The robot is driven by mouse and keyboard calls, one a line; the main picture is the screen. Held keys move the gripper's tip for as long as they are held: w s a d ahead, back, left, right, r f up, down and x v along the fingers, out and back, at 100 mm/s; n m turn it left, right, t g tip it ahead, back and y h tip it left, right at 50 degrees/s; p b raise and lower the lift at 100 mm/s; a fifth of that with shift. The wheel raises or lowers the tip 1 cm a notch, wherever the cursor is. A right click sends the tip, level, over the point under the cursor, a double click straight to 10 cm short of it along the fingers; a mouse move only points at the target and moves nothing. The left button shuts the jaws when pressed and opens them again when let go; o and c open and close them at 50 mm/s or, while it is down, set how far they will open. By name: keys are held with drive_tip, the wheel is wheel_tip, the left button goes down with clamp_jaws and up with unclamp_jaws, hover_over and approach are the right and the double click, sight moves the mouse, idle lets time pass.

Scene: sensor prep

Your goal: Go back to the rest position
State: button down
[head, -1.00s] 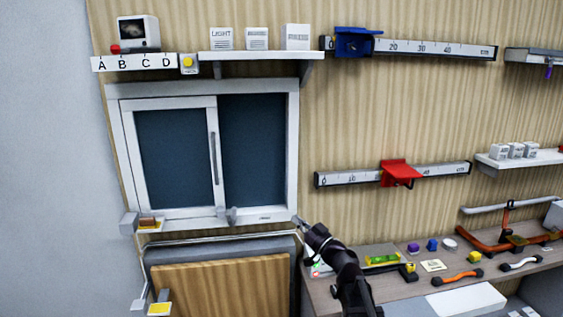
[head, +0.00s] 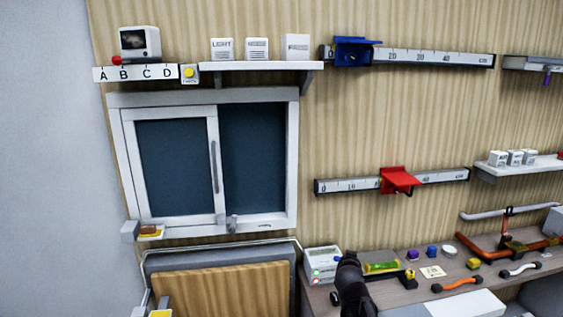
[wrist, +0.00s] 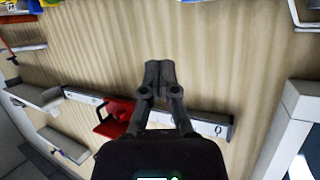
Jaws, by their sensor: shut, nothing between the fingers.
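My gripper (wrist: 158,75) shows in the wrist view with its two fingers together, shut and empty. Beyond it in that view is the wood-grain wall, with a red slider (wrist: 115,118) on a ruler rail behind and to the left of the fingers. In the head view my dark arm rises at the bottom centre, in front of the workbench (head: 410,290). The fingertips cannot be made out there. The sliding window (head: 208,160) is at the left, with a handle on its sliding pane, and my arm is apart from it.
A white device (head: 322,262) with lights stands on the bench beside my arm. Small blocks, a green level (head: 381,267) and curved handles lie to the right. The red slider (head: 397,180) and blue slider (head: 352,50) sit on wall rails. Wall between window and rails is bare.

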drive_tip(key=s+f+g, duration=0.2)
drive_tip(key=s, duration=0.1)
drive_tip(key=s+f+g, duration=0.4)
drive_tip(key=s+f, duration=0.1)
drive_tip(key=shift+s+f+y+p, duration=0.1)
drive_tip(key=shift+s+y+p, duration=0.2)
drive_tip(key=shift+s, duration=0.05)
drive_tip(key=s+g, duration=0.1)
drive_tip(key=s, duration=0.1)
drive_tip(key=s+a+f+n+g+y, duration=0.1)
drive_tip(key=s, duration=0.1)
drive_tip(key=s+a+f+g, duration=0.1)
drive_tip(key=s+g, duration=0.1)
drive_tip(key=shift+s+f+n, duration=0.15)
drive_tip(key=shift+f+n, duration=0.1)
drive_tip(key=shift+n, duration=0.15)
drive_tip(key=s+a+n+g+y, duration=0.1)
drive_tip(key=s+a+g+y, duration=0.1)
drive_tip(key=s, duration=0.4)
drive_tip(key=shift+a+f+n+g+p, duration=0.2)
drive_tip(key=shift+f+n+g+p, duration=0.1)
drive_tip(key=shift+g, duration=0.3)
drive_tip(key=shift+a, duration=0.1)
